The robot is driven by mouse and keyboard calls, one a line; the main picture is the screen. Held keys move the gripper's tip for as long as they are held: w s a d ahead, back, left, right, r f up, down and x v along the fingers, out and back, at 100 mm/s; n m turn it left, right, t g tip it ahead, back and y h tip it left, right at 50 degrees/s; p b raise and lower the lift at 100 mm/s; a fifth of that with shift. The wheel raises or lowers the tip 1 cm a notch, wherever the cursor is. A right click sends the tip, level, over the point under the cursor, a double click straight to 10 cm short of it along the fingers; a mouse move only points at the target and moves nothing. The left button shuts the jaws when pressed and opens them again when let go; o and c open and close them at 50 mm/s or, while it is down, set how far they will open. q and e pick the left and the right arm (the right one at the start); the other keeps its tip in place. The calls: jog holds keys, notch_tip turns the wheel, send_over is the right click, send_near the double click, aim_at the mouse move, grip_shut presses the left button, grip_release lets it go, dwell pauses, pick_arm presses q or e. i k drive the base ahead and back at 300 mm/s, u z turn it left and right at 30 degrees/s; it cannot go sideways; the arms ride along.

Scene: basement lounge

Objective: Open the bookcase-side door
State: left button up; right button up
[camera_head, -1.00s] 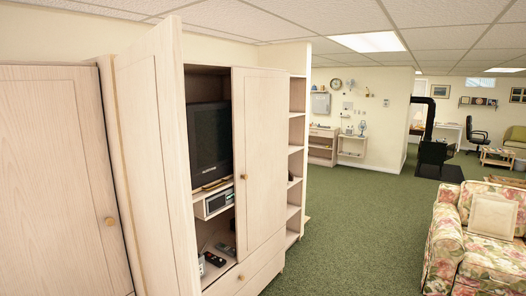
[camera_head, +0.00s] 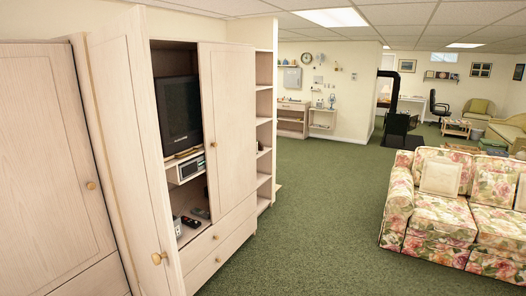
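A pale wood TV cabinet stands at the left. Its door beside the open bookcase shelves (camera_head: 264,120), the bookcase-side door (camera_head: 230,130), is shut flush over the right part of the cabinet front. The cabinet's other door (camera_head: 128,150) stands swung open toward me, with a round brass knob (camera_head: 158,258) near its lower end. Behind the open door show a dark TV (camera_head: 181,112), a small shelf unit with a clock radio (camera_head: 190,168) and small dark items below. Neither of my grippers is in view.
Another pale cabinet door (camera_head: 45,160) with a knob (camera_head: 91,185) is at the far left. Drawers (camera_head: 225,240) lie below the TV compartment. A floral sofa (camera_head: 440,215) stands at the right. Green carpet (camera_head: 310,220) between cabinet and sofa is clear.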

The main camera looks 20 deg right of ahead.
aim_at(227, 77)
jog(key=u, duration=0.45)
jog(key=k, duration=0.25)
jog(key=z, duration=1.3)
jog(key=i, duration=2.1)
jog(key=u, duration=0.95)
jog(key=i, duration=1.75)
jog(key=u, duration=0.7)
